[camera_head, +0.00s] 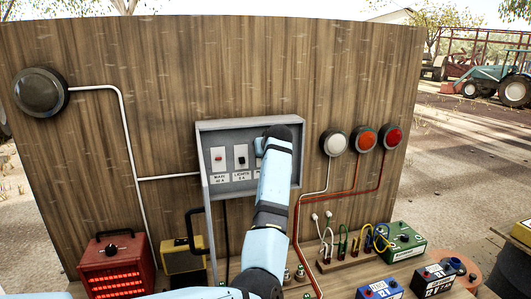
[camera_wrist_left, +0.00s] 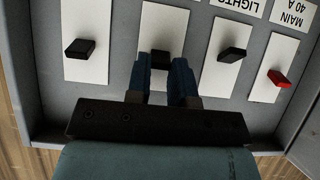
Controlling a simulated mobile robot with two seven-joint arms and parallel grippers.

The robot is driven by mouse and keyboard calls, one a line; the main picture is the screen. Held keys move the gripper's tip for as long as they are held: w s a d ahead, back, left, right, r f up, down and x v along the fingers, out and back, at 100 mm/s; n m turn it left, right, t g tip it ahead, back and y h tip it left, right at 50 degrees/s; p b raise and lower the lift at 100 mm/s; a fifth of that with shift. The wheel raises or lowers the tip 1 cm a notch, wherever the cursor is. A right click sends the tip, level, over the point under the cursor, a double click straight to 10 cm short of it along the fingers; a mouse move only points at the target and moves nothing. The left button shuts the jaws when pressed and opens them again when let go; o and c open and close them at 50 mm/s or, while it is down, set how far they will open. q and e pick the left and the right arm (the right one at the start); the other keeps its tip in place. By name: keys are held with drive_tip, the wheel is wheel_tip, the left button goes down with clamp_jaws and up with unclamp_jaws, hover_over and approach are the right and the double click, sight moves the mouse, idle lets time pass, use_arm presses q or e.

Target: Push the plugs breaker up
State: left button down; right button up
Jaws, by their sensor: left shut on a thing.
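The grey breaker box (camera_head: 204,150) is mounted on the wooden board, with its front open. In the head view the main switch (camera_head: 218,158) is red and the lights switch (camera_head: 241,157) is black. My left gripper (camera_head: 262,140) covers the breakers to the right of these. The left wrist view, turned over, shows MAIN and LIGHTS at the right. There my left gripper (camera_wrist_left: 168,80) is shut on the black toggle (camera_wrist_left: 160,57) of the third breaker, next to LIGHTS. Its label is hidden, and the fingers partly cover the toggle. My right gripper is not in view.
A fourth black toggle (camera_wrist_left: 80,48) is beside the held one. White (camera_head: 334,143), orange (camera_head: 363,138) and red (camera_head: 392,137) round lamps are to the box's right. A red heater (camera_head: 117,270), a yellow case (camera_head: 182,261) and batteries (camera_head: 405,241) stand below.

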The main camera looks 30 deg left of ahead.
use_arm(q)
drive_tip(key=c, duration=1.1)
unclamp_jaws()
drive_tip(key=shift+o, duration=0.5)
drive_tip(key=b+v, duration=0.3)
drive_tip(key=v, duration=1)
drive_tip(key=shift+d+r+b, duration=0.25)
drive_tip(key=shift+d+b, duration=0.05)
drive_tip(key=shift+b, duration=0.05)
drive_tip(key=shift+s, duration=0.15)
